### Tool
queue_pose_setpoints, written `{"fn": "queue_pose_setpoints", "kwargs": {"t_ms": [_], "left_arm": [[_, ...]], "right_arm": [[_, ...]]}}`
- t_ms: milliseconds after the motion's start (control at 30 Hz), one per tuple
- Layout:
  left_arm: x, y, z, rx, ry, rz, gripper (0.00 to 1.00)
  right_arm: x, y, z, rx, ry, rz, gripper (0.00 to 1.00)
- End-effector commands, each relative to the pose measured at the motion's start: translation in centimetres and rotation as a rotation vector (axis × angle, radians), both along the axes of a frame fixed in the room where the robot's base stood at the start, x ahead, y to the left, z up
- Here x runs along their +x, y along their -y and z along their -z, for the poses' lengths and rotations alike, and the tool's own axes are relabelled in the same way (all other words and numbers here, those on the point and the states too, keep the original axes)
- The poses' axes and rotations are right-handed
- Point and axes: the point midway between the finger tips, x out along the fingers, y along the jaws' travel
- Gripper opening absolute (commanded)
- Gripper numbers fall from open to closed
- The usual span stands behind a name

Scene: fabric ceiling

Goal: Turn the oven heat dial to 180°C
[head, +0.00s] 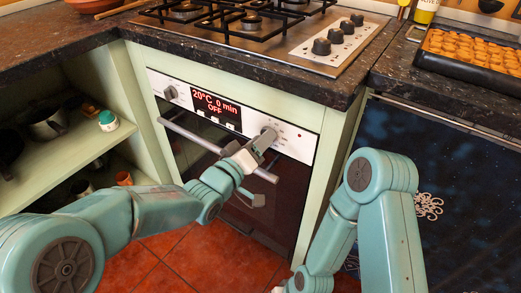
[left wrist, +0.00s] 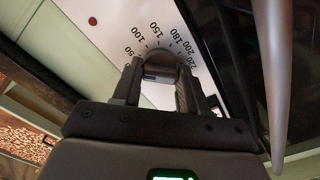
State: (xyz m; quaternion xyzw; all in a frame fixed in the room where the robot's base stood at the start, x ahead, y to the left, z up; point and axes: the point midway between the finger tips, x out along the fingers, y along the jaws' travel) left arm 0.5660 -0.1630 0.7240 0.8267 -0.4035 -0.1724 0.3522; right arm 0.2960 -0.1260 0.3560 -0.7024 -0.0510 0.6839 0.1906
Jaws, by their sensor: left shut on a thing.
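The oven (head: 232,105) has a white front panel with a red display reading 20°C, 0 min and OFF. The heat dial (head: 267,131) is at the right of the panel. My left gripper (head: 262,142) is at it, shut on the dial. The dial's pointer is not clear.
A second dial (head: 170,93) is left of the display. The oven handle bar (head: 190,134) runs just below the panel, under my left gripper. A hob (head: 255,30) with several knobs is above. Open shelves (head: 60,150) stand at the left.

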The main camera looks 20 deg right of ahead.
Motion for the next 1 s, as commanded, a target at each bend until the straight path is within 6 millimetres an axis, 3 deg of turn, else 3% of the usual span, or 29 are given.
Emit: {"fn": "queue_pose_setpoints", "kwargs": {"t_ms": [33,367,1000], "left_arm": [[0.1,-0.1,0.4,0.023,0.037,-0.002,0.12],[0.1,-0.1,0.3,0.216,0.284,-0.003,0.12],[0.1,-0.1,0.2,0.589,0.766,-0.004,0.12]], "right_arm": [[0.1,0.1,1.0,-0.001,0.002,0.005,0.43],[0.8,0.7,3.9,-0.006,0.017,0.029,0.43],[4.8,1.5,9.4,-0.03,0.148,0.048,0.43]]}}
